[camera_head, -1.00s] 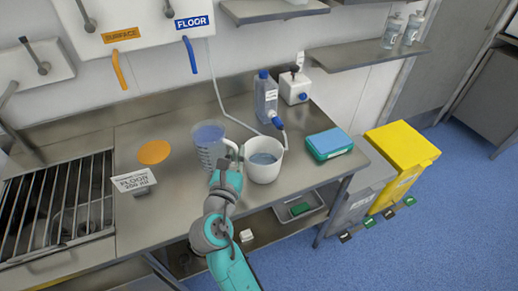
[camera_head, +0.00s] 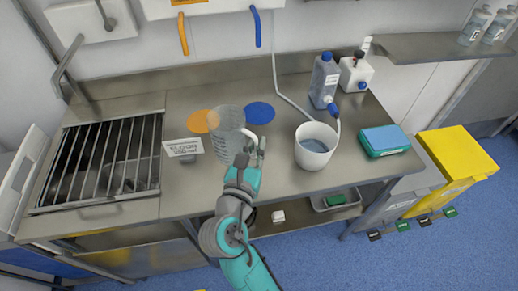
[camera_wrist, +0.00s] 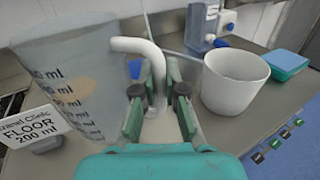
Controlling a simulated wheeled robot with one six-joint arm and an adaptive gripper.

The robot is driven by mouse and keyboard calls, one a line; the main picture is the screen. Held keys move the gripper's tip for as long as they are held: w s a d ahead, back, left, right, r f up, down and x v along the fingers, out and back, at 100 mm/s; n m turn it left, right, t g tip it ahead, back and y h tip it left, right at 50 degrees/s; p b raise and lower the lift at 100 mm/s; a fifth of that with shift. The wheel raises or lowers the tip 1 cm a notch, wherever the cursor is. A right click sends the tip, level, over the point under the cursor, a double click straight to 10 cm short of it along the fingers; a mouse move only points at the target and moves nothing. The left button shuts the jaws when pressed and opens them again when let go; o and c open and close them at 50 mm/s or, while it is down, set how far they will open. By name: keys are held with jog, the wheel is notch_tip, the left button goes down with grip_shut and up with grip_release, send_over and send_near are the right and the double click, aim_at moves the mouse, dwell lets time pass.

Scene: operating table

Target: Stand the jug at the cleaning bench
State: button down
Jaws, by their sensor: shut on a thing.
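The clear measuring jug (camera_head: 228,137) has ml marks and a pale handle, and looks empty. It also shows at the left of the wrist view (camera_wrist: 75,75), slightly slanted there. My gripper (camera_head: 252,152) is shut on the jug's handle (camera_wrist: 152,60), which runs down between the two fingers in the wrist view (camera_wrist: 160,100). The jug is over the steel cleaning bench (camera_head: 280,185), between an orange disc (camera_head: 197,121) and a blue disc (camera_head: 260,112). It partly overlaps the orange disc. I cannot tell whether its base touches the bench.
A small card reading FLOOR 200 ml (camera_head: 182,148) stands left of the jug. A white bucket (camera_head: 315,150) with liquid stands to the right, with a blue-capped bottle (camera_head: 324,80) behind. A grated sink (camera_head: 100,160) is at left, a teal box (camera_head: 384,140) at right.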

jog(key=shift+f, duration=3.2)
jog(key=c, duration=1.2)
grip_release()
jog(key=shift+f, duration=0.15)
jog(key=shift+c, duration=0.2)
jog(key=s+a, duration=0.2)
jog(key=s, duration=0.9)
jog(key=shift+s+a, duration=0.15)
jog(key=shift+s, duration=0.25)
